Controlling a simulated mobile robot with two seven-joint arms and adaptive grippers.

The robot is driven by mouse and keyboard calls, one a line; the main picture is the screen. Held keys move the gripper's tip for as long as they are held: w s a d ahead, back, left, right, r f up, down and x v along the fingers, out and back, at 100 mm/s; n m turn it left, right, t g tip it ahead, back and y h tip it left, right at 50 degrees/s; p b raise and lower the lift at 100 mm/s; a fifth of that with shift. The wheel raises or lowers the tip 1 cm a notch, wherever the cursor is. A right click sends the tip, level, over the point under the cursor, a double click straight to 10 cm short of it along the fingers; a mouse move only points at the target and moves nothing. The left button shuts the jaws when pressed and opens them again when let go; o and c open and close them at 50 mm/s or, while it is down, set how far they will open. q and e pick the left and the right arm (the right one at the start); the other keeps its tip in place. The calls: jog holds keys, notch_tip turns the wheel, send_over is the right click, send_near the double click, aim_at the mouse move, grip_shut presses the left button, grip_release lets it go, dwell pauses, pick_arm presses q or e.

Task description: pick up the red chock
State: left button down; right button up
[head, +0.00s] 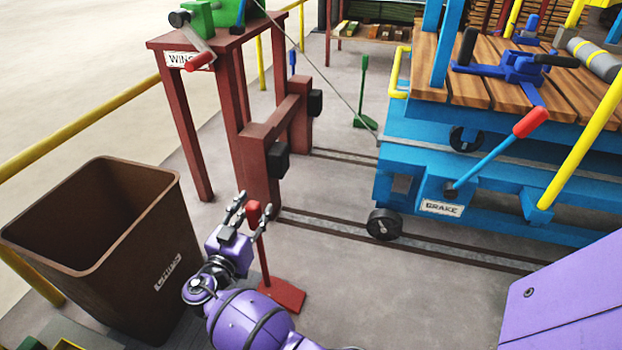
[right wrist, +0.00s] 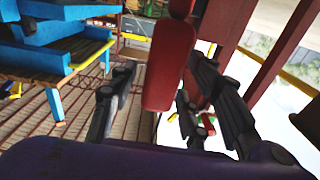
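The red chock (head: 284,293) stands on the floor beside the rail, with a flat red foot and an upright rod ending in a red grip. The red grip (right wrist: 172,60) fills the middle of the right wrist view; the foot is out of that view. My right gripper (head: 256,213) is around the grip at the top of the rod. Its dark fingers (right wrist: 165,95) stand on both sides of the grip, with gaps showing, so it looks open and not clamped. My left gripper is not in view.
A brown chips bin (head: 110,225) stands left of my right arm. A blue cart (head: 440,190) with a red-tipped brake lever (head: 500,150) is at right. A green chock (head: 363,100) stands farther back.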

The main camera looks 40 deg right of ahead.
jog(key=shift+w+a+r, duration=0.1)
jog(key=shift+w+r, duration=0.05)
grip_shut()
jog(key=shift+r, duration=0.1)
